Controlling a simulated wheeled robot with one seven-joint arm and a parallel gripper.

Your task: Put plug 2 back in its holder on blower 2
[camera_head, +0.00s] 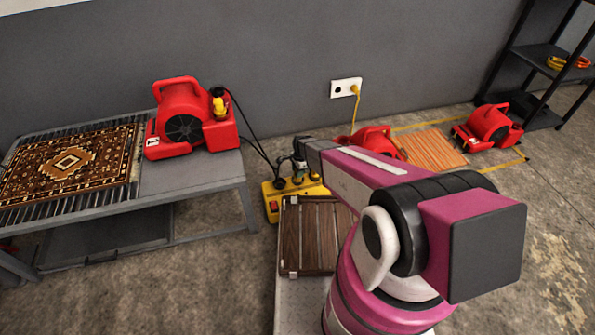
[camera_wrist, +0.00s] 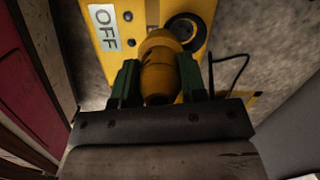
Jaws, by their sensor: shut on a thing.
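My gripper (camera_wrist: 157,85) is shut on a yellow plug (camera_wrist: 160,68), with a green finger on each side of it. The plug is over the yellow power box (camera_wrist: 110,10), beside a round black socket; I cannot tell whether it is seated in a socket. In the head view the power box (camera_head: 272,214) is on the floor and my arm partly hides it. A red blower (camera_head: 180,125) stands on the bench with a yellow plug (camera_head: 218,104) at its side. Another red blower (camera_head: 372,139) is partly behind my arm, and a third (camera_head: 489,127) is at the right. Their numbers are unreadable.
A patterned rug (camera_head: 70,165) lies on the grey bench (camera_head: 205,177). Dark cables run from the bench blower toward the power box. A wall outlet (camera_head: 345,87) holds a yellow plug with a cord. A slatted wooden panel (camera_head: 308,235) lies before the box. A black shelf (camera_head: 540,58) stands right.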

